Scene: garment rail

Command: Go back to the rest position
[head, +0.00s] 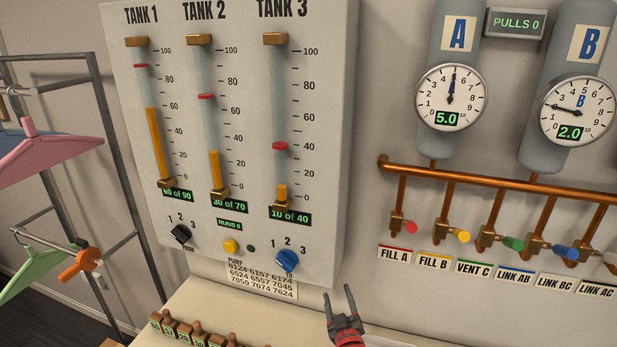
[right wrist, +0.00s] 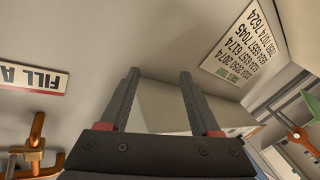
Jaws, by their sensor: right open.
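My right gripper (head: 344,302) is at the bottom middle of the head view, pointing up, its two dark fingers apart and nothing between them. In the right wrist view the same gripper (right wrist: 158,92) shows two dark fingers with red bases, spread wide and empty. It is in front of the wall, below and to the right of the tank panel (head: 325,150), and appears to touch nothing. My left gripper is in neither view.
A garment rail (head: 112,140) with a pink hanger (head: 45,147) and a green hanger (head: 38,268) stands at the left. Copper pipes (head: 480,180) with coloured valves run along the right wall. A pale ledge (head: 225,318) with several small labelled blocks (head: 185,332) lies below the panel.

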